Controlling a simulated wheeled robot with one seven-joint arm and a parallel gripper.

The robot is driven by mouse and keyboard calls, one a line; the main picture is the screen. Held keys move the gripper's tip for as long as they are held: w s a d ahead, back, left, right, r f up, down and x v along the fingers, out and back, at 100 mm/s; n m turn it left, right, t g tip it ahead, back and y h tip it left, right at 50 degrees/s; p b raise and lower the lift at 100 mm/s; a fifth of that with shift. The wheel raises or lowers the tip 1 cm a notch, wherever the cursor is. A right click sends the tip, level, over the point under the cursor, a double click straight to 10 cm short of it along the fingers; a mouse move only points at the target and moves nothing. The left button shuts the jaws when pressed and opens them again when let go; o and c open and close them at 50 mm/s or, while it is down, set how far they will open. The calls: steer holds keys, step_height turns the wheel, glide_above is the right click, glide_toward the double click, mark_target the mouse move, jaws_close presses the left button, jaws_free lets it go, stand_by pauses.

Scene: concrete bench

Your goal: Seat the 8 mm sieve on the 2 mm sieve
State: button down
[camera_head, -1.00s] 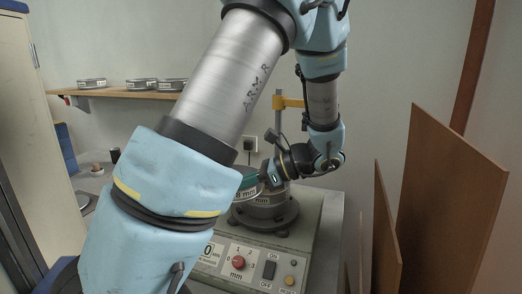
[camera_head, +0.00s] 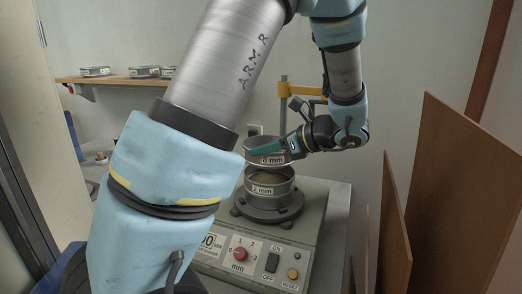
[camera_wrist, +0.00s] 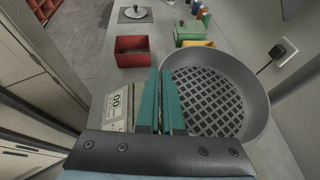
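The 8 mm sieve (camera_head: 272,160) is a grey metal ring with a label, held in the air just above the 2 mm sieve. In the wrist view its mesh floor (camera_wrist: 207,100) shows empty. My gripper (camera_head: 268,149) has teal fingers (camera_wrist: 160,92), shut on the wall of the 8 mm sieve at its rim. The 2 mm sieve (camera_head: 265,190) sits upright on the round base of the shaker, with brownish material (camera_head: 270,178) visible inside. A small gap shows between the two sieves. Part of the 2 mm sieve's top is hidden by the upper one.
The shaker (camera_head: 222,262) has a red knob, a switch and a post with a yellow clamp (camera_head: 300,90) behind the sieves. Several sieves (camera_head: 145,72) stand on a wall shelf. Brown boards (camera_head: 450,190) lean at right. A red bin (camera_wrist: 132,52) shows in the wrist view.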

mark_target(268, 165)
steer(key=shift+f+b, duration=1.15)
steer(key=shift+f, duration=0.8)
steer(key=shift+d+r+p, duration=0.2)
steer(key=shift+p, duration=0.15)
steer(key=shift+f, duration=0.6)
steer(key=c, duration=1)
jaws_free()
steer(key=b+v, duration=0.2)
steer(key=v, duration=0.8)
steer(key=shift+d+r+b, duration=0.2)
steer(key=shift+d+b, duration=0.1)
steer(key=shift+b, duration=0.1)
